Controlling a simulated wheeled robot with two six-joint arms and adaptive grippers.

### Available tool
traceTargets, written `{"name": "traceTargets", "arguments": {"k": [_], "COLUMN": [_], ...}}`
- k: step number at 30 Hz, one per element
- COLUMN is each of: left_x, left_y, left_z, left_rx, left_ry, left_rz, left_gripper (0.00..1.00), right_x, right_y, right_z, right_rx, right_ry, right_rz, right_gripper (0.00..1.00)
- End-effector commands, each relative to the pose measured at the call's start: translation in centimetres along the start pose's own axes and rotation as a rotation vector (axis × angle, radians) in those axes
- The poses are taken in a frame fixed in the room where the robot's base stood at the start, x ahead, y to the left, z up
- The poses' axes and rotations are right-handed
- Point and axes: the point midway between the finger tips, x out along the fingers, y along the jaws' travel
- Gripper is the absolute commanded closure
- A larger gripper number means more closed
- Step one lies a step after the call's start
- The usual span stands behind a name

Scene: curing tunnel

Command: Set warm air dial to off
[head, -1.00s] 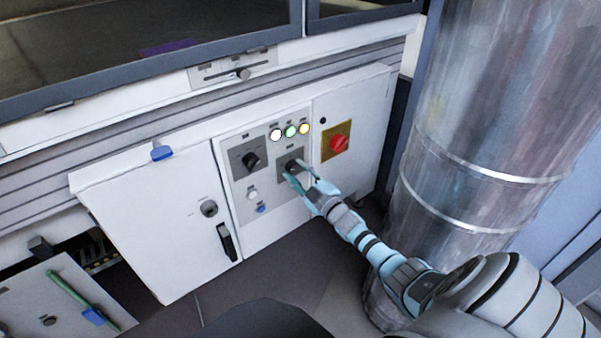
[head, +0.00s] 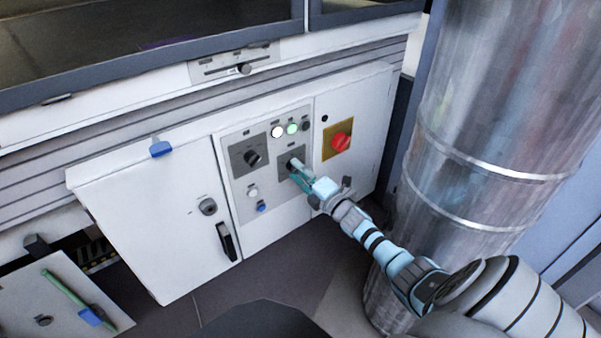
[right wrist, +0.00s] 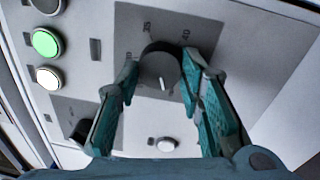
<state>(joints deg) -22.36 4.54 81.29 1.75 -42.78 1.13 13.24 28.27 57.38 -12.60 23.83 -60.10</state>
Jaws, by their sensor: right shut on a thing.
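The dial (head: 291,165) is a black round knob on a grey plate in the white control cabinet's panel. I take it as the warm air dial, though its label is too small to read. In the right wrist view the knob (right wrist: 160,66) sits between my fingers, with 35 and 40 printed around it. Its white mark is on the side away from those numbers. My right gripper (head: 297,173) is shut on this knob, one finger on each side, also in the right wrist view (right wrist: 160,78). My left gripper is not in view.
A second black dial (head: 253,158) is to the left. White (head: 278,132) and green (head: 292,128) lamps are lit above; the third lamp (head: 305,126) is dark. A red switch (head: 341,141) on yellow is to the right. A large metal duct (head: 460,150) stands beside my right arm.

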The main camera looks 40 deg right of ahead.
Motion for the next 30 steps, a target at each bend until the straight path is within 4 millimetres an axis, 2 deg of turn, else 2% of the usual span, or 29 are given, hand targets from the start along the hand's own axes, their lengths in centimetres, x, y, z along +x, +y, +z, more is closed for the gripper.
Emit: {"name": "traceTargets", "arguments": {"k": [1,10,26,27,30], "left_x": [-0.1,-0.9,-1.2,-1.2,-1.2], "left_y": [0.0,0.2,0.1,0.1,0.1], "left_z": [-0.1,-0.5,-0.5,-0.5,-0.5], "left_rx": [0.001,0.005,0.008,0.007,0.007], "left_ry": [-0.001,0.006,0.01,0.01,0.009], "left_rz": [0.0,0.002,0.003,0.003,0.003], "left_gripper": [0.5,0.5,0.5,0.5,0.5], "right_x": [0.3,0.3,0.2,0.2,0.1], "right_y": [0.8,0.8,0.9,0.9,0.8], "right_z": [0.1,0.2,0.3,0.3,0.3], "right_rx": [-0.026,-0.148,-0.174,-0.174,-0.173], "right_ry": [0.004,0.011,0.012,0.012,0.012], "right_rz": [0.019,0.02,0.021,0.021,0.019], "right_gripper": [0.93,0.93,0.93,0.62,0.46]}}
